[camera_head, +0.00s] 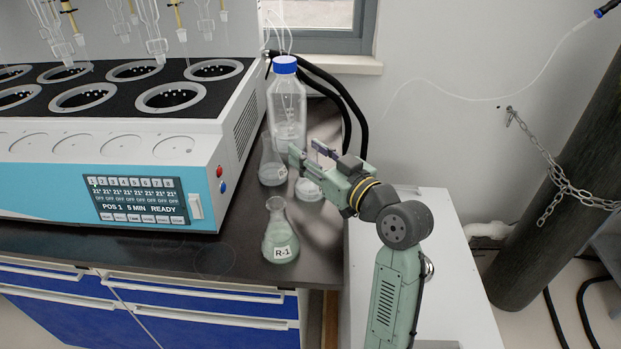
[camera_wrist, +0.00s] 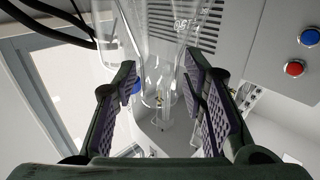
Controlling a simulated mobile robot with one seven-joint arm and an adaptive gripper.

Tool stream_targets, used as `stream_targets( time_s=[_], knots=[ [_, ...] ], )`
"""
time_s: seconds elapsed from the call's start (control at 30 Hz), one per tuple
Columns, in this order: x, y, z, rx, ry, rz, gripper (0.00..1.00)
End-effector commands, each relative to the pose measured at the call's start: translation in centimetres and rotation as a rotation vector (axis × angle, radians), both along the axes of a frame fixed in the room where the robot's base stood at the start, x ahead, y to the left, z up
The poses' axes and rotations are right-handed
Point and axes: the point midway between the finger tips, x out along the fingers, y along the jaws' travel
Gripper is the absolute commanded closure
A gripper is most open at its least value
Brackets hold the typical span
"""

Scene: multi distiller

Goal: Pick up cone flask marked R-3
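A cone flask (camera_head: 309,190) stands at the counter's right side, partly hidden under my gripper (camera_head: 308,156); its label is too small to read. Another cone flask (camera_head: 272,168) stands just left of it, with no readable label. A cone flask marked R-1 (camera_head: 280,240) stands nearer the front edge and holds pale greenish liquid. In the wrist view, my gripper (camera_wrist: 160,85) is open, with its ridged pads on either side of clear glass (camera_wrist: 158,92). Gaps show between glass and pads. A label in that view is not clearly legible.
A tall blue-capped bottle (camera_head: 288,110) stands behind the flasks, close to my gripper. The multi-position distiller (camera_head: 205,155) fills the left of the counter. Black hoses (camera_head: 345,105) run behind. Bare dark counter (camera_head: 235,235) lies left of the R-1 flask.

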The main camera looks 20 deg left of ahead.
Motion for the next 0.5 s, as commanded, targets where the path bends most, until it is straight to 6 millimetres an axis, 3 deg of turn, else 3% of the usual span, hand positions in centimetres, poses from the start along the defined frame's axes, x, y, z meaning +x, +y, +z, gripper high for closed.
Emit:
stream_targets(
  time_s=[0.5],
  knots=[
    [-0.01, -0.02, 0.01, 0.0, 0.0, 0.0, 0.98]
  ],
)
